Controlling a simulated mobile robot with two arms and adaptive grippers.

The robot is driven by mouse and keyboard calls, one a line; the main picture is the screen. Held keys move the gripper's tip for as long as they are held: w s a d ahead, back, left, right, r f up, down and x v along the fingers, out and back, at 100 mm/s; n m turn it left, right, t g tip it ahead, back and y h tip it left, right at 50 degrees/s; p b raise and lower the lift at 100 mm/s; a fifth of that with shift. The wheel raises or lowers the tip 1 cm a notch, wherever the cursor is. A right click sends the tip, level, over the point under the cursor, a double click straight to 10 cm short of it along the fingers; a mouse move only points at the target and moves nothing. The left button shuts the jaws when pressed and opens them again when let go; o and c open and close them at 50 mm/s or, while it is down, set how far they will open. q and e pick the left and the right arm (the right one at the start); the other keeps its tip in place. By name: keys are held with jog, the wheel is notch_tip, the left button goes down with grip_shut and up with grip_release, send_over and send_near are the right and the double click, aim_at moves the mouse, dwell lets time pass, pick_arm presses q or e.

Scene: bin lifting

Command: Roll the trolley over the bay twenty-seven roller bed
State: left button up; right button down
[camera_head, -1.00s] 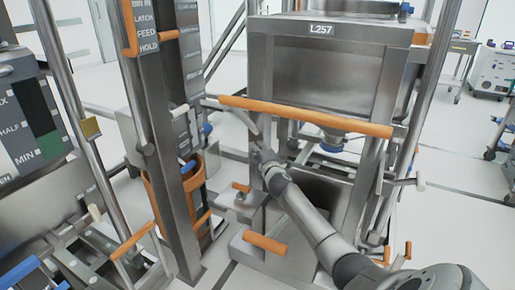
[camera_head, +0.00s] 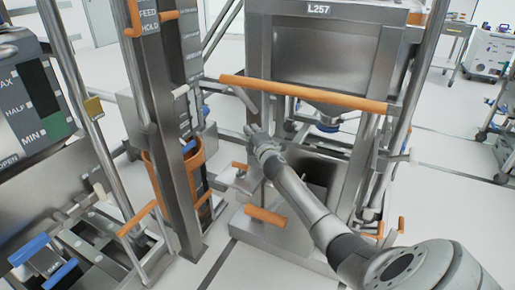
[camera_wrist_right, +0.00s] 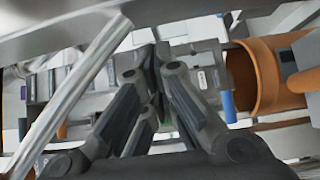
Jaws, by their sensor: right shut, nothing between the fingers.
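A steel framed unit with a bin labelled L257 (camera_head: 318,48) stands ahead in the head view. A long orange bar (camera_head: 305,92) crosses its front. I cannot tell for sure whether this unit is the trolley, and I cannot pick out a roller bed marked twenty-seven. My right gripper (camera_head: 252,131) is below the left part of the orange bar, in front of the frame. In the right wrist view its dark fingers (camera_wrist_right: 155,62) are together with nothing between them. My left gripper is not in view.
A steel post with HOLD and FEED labels (camera_head: 165,120) stands left of the unit, with an orange ring holder (camera_head: 160,170) on it. A panel marked MIN (camera_head: 38,115) is at far left. Short orange handles (camera_head: 266,215) stick out low. Pale floor (camera_head: 465,215) is free at right.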

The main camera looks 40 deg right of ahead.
pick_arm(q)
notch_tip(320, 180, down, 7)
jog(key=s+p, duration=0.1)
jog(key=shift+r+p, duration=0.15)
jog(key=shift+p, duration=0.25)
pick_arm(e)
jog(key=v, duration=0.9)
jog(key=shift+s, duration=0.45)
jog(key=shift+a+f, duration=0.1)
